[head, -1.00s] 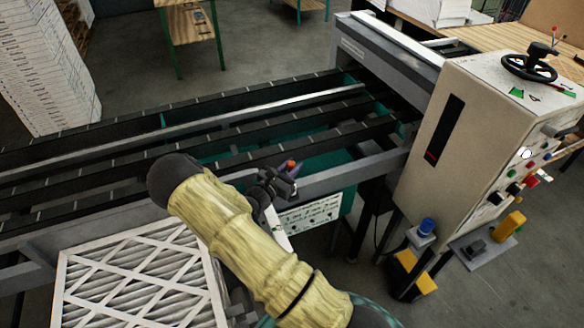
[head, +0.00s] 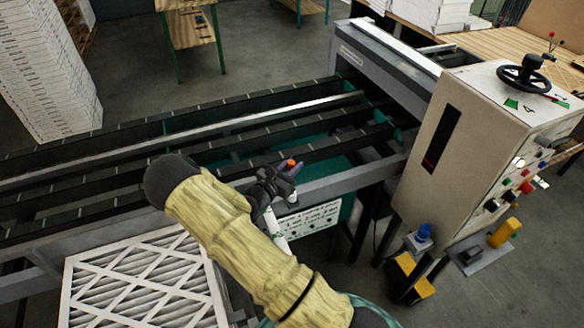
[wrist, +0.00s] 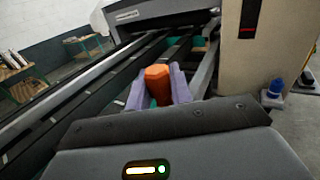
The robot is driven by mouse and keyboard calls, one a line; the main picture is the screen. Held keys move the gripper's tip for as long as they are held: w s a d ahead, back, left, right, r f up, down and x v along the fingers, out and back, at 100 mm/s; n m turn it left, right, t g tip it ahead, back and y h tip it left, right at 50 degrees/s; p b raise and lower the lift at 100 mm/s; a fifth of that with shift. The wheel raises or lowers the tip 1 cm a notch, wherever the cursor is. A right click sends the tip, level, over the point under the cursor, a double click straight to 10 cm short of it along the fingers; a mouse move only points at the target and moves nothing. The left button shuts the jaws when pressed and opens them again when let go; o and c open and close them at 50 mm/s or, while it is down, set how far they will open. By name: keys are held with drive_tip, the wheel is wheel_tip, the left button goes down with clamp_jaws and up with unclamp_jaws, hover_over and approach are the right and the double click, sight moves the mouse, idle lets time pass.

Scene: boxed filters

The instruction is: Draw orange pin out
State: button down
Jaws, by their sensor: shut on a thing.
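The orange pin (wrist: 158,84) is between the two purple-grey fingers of my gripper (wrist: 160,88) in the wrist view. My gripper is shut on it. In the head view the pin's orange top (head: 291,162) shows just above my gripper (head: 284,176), at the near rail of the conveyor (head: 330,185). The pin's lower part is hidden by the fingers. I cannot tell whether its lower end is still in a hole.
A beige control cabinet (head: 470,130) with a handwheel stands to the right of the conveyor. Boxed filters (head: 140,280) lie at the near left. A blue knob (head: 424,232) and a yellow block (head: 505,232) are below the cabinet. White boxes (head: 50,70) are stacked at the far left.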

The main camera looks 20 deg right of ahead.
sight(292, 162)
drive_tip(key=shift+r+p, duration=1.65)
drive_tip(key=shift+r, duration=0.85)
drive_tip(key=shift+f, duration=0.1)
